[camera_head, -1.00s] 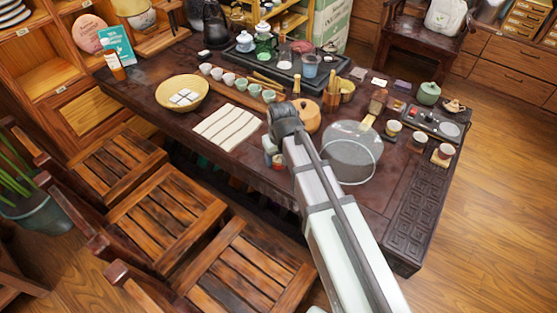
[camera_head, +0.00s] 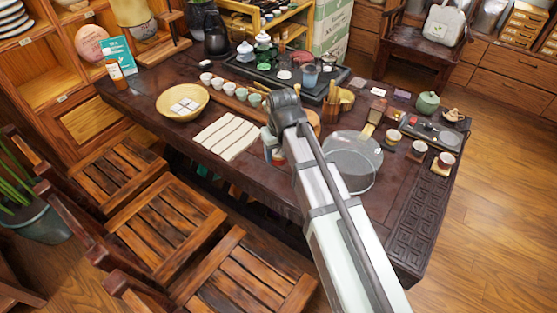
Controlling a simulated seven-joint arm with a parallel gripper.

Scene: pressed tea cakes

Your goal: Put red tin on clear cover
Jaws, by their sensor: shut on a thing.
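The clear cover (camera_head: 366,179) is a round, see-through dome on the right half of the dark table, just right of my arm. My gripper (camera_head: 273,154) points down left of it, near the table's front edge, and is mostly hidden behind my wrist. A small red and pale piece, the red tin (camera_head: 280,156), shows at the fingertips. My gripper is shut on it. Most of the tin is hidden, and I cannot tell how far it is above the table.
A striped cloth (camera_head: 228,135) and a yellow bowl (camera_head: 196,109) lie to the left. An orange-brown pot (camera_head: 315,117) is partly hidden behind my arm. Small cups (camera_head: 418,149) stand right of the cover. A black tea tray (camera_head: 262,71) is at the back.

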